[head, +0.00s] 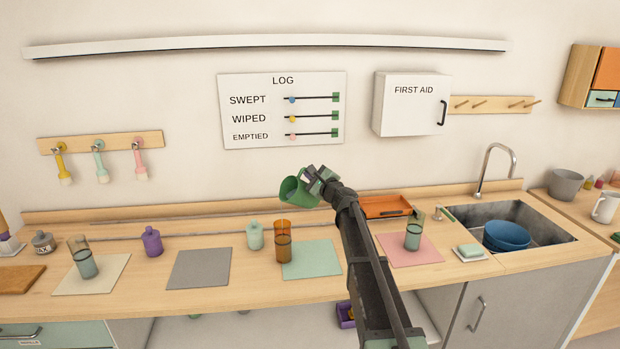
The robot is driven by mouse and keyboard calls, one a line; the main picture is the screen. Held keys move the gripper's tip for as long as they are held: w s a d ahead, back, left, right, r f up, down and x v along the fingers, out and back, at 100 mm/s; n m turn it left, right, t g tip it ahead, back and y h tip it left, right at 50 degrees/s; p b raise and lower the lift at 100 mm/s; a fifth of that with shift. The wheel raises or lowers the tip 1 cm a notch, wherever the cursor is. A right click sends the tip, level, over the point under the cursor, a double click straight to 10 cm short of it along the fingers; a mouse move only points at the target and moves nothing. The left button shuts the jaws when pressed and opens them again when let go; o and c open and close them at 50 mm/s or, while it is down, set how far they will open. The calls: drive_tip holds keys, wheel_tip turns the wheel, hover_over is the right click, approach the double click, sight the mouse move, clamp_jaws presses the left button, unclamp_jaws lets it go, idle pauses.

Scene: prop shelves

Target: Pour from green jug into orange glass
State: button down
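The green jug (294,191) is in the air, tilted with its mouth toward the left. My gripper (314,178) is shut on its right side, and my arm hides part of that side. The orange glass (283,243) stands upright on the counter below the jug, at the left edge of a teal mat (312,260). Its lower part looks darker, as if it holds liquid. No stream shows between jug and glass.
A grey mat (198,268) is bare. A mint bottle (255,236) is close left of the orange glass; a purple bottle (152,242) is farther left. An orange tray (385,206) lies behind my arm.

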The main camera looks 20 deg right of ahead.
drive_tip(key=shift+w+d+f+m+h, duration=0.15)
drive_tip(key=shift+d+m+h, duration=0.1)
drive_tip(key=shift+m, duration=0.4)
drive_tip(key=shift+w+d+m+h, duration=0.15)
drive_tip(key=shift+d+m, duration=0.1)
drive_tip(key=shift+m, duration=0.4)
drive_tip(key=shift+w+d+f+m+g, duration=0.15)
drive_tip(key=shift+f+m, duration=0.15)
drive_tip(key=shift+m, duration=0.4)
drive_tip(key=shift+s+d+f+m+g, duration=0.15)
drive_tip(key=shift+f+m, duration=0.1)
drive_tip(key=shift+m, duration=0.45)
drive_tip(key=shift+w+d+f+m+h+b, duration=0.2)
drive_tip(key=shift+f+m+b, duration=0.2)
drive_tip(key=shift+m, duration=0.25)
drive_tip(key=shift+w+d+f+m+h+b, duration=0.1)
drive_tip(key=shift+f+m+h+b, duration=0.2)
drive_tip(key=shift+m, duration=0.35)
drive_tip(key=shift+f, duration=0.15)
drive_tip(key=shift+w+d+f+m+g+b, duration=0.2)
drive_tip(key=shift+w+d+f+m+b, duration=0.25)
drive_tip(key=shift+d+f+m, duration=0.3)
drive_tip(key=shift+w+d+f+m+g+b, duration=0.25)
drive_tip(key=shift+d+f+m+b, duration=0.2)
drive_tip(key=shift+d+m, duration=0.35)
